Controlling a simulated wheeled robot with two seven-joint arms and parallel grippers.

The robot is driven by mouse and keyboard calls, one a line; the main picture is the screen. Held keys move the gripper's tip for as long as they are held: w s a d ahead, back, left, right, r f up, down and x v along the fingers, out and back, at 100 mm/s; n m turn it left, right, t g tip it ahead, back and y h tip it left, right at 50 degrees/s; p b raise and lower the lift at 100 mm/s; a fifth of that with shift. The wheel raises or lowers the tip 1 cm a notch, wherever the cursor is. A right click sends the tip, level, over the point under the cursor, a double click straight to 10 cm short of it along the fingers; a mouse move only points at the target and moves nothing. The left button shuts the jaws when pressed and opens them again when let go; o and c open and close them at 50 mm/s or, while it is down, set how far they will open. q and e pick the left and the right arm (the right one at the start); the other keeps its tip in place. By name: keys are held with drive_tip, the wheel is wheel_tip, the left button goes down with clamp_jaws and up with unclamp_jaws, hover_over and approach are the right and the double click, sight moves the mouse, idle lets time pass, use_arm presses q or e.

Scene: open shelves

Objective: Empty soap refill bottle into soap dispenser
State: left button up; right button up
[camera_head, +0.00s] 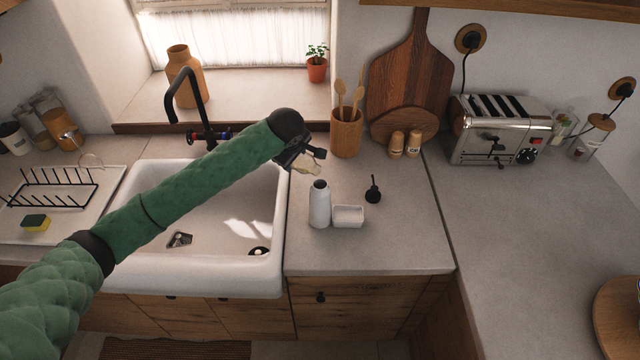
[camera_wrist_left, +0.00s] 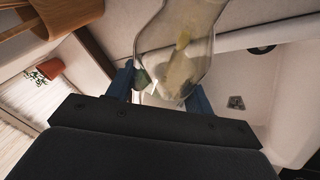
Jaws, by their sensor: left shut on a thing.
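My left gripper (camera_head: 310,158) is shut on a clear refill bottle with pale yellowish contents (camera_head: 306,168). The bottle also shows large in the left wrist view (camera_wrist_left: 180,50), between the two blue fingers (camera_wrist_left: 160,92). It is held above the counter, close to the soap dispenser, and looks tilted; its mouth cannot be made out. The white soap dispenser (camera_head: 320,206) stands upright on the counter just below and right of the held bottle, with a dark neck and no pump on it. The black pump (camera_head: 373,191) stands apart on the counter to the right. My right gripper is not in view.
A white dish (camera_head: 348,216) sits right beside the dispenser. The white sink (camera_head: 274,225) is to the left. A utensil holder (camera_head: 346,135), wooden shakers (camera_head: 405,145) and a toaster (camera_head: 497,130) stand behind. The counter's front right area is clear.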

sight(300, 170)
use_arm(q)
drive_tip(key=shift+f+g+h, duration=0.65)
drive_tip(key=shift+g+h, duration=0.15)
drive_tip(key=shift+h, duration=0.1)
drive_tip(key=shift+s+d+n+g+h, duration=0.15)
drive_tip(key=shift+n+g+h, duration=0.15)
drive_tip(key=shift+g+h, duration=0.25)
drive_tip(key=shift+s+d+f+g+h, duration=0.15)
drive_tip(key=shift+f+g+h, duration=0.2)
drive_tip(key=shift+f+h, duration=0.05)
drive_tip(key=shift+s+d+f+g+h, duration=0.1)
drive_tip(key=shift+f+g+h, duration=0.2)
drive_tip(key=shift+f+h, duration=0.05)
drive_tip(key=shift+s+d+r+n+g+h, duration=0.2)
drive_tip(key=shift+d+n+g+h, duration=0.1)
drive_tip(key=shift+g+h, duration=0.2)
drive_tip(key=shift+s+d+f+g+h, duration=0.1)
drive_tip(key=shift+s+f+g+h, duration=0.05)
drive_tip(key=shift+f+g+h, duration=0.4)
drive_tip(key=shift+w+a+f+n+g+h, duration=0.15)
drive_tip(key=shift+f+n+g+h, duration=0.2)
drive_tip(key=shift+f+g+h, duration=0.55)
drive_tip(key=shift+w+a+f+n+g+h, duration=0.1)
drive_tip(key=shift+f+n+g+h, duration=0.3)
drive_tip(key=shift+f+h, duration=0.9)
drive_tip(key=shift+w+a+f+n+g+h, duration=0.2)
drive_tip(key=shift+f+g+h, duration=0.55)
drive_tip(key=shift+f, duration=0.7)
